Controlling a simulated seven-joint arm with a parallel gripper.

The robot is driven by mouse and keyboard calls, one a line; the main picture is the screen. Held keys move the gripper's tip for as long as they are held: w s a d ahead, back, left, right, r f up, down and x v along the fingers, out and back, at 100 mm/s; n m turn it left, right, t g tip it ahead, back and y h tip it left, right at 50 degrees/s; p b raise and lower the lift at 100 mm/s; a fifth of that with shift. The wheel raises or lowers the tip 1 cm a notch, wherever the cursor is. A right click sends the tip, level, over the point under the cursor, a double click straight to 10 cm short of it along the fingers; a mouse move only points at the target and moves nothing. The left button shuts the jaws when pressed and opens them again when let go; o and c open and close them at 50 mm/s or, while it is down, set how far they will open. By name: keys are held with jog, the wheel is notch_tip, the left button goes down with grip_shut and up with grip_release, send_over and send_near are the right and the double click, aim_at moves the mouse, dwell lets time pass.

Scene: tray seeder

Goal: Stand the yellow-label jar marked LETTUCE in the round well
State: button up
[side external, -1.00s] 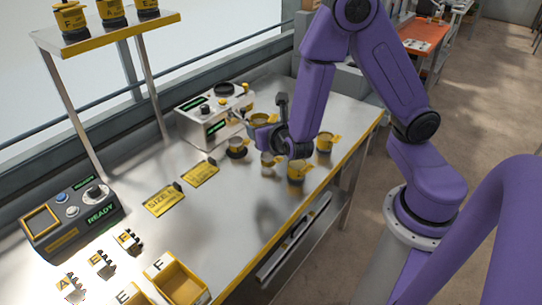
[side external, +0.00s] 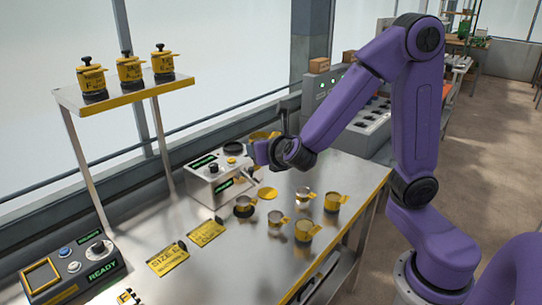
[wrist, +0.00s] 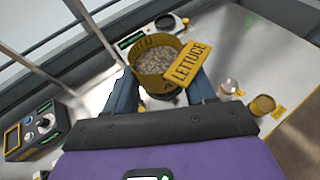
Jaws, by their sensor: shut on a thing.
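The LETTUCE jar (wrist: 158,62) has a yellow band, a yellow tag lettered LETTUCE, and an open top full of pale seeds. My gripper (wrist: 163,88) is shut on it, one finger at each side, in the wrist view. In the side view my gripper (side external: 264,150) is above the back of the bench, beside the grey seeder box (side external: 210,181), and mostly hides the jar. A round dark-rimmed well (side external: 232,148) is on top of the box, left of my gripper. The well also shows beyond the jar in the wrist view (wrist: 166,22).
Several jars with yellow tags stand on the bench, including one on a dark base (side external: 243,207) and one at front (side external: 305,231). A yellow disc (side external: 267,193) lies on the bench. A raised shelf (side external: 125,97) holds three jars. A READY control box (side external: 72,268) is at left.

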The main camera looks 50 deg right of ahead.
jog(key=w+d, duration=0.3)
jog(key=w, duration=1.4)
jog(key=w+d, duration=1.2)
jog(key=d, duration=0.2)
jog(key=shift+d+f, duration=0.15)
jog(key=shift+f, duration=7.1)
jog(key=shift+f, duration=0.35)
jog(key=o, duration=1.3)
jog(key=shift+f, duration=0.15)
